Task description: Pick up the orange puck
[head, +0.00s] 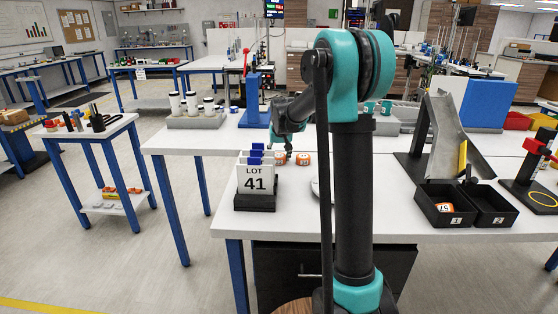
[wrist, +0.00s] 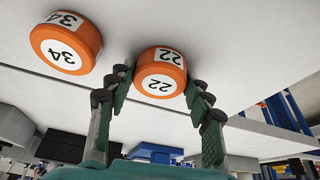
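Two orange pucks lie on the white table. The puck marked 22 (wrist: 161,71) is at the middle of the wrist view, and the puck marked 34 (wrist: 66,42) is to its left. In the head view two small orange pucks (head: 303,159) sit beside the LOT 41 rack, their numbers too small to read. My gripper (wrist: 158,80) is open, its fingers on either side of puck 22. The right finger overlaps the puck's edge in view; I cannot tell whether it touches. In the head view my arm partly hides the gripper (head: 289,153).
The LOT 41 rack (head: 256,188) stands left of the pucks. A grey tray with white cups (head: 197,121) stands at the back left.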

